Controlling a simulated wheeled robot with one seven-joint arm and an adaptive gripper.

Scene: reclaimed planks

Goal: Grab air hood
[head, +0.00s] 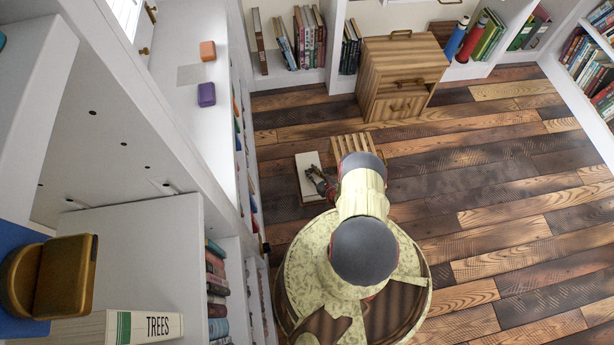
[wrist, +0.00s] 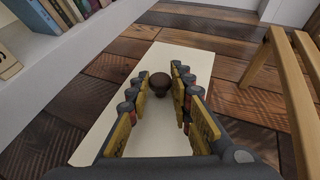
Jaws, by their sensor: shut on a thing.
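A small dark brown, rounded piece (wrist: 160,82), which I take to be the air hood, shows between my fingertips in the wrist view. It is wider at the top and narrower below, and stands over a pale flat top (wrist: 165,60). My gripper (wrist: 163,88) has its yellow-padded fingers on both sides of the piece and is shut on it. In the head view my gripper (head: 318,181) is low beside the pale top (head: 308,163), left of my arm. The piece is too small to make out there.
A slatted wooden piece (head: 352,145) stands close to the right of the pale top. A wooden cabinet (head: 402,75) is farther back. White bookshelves (head: 232,262) line the left side. The plank floor (head: 500,200) to the right is clear.

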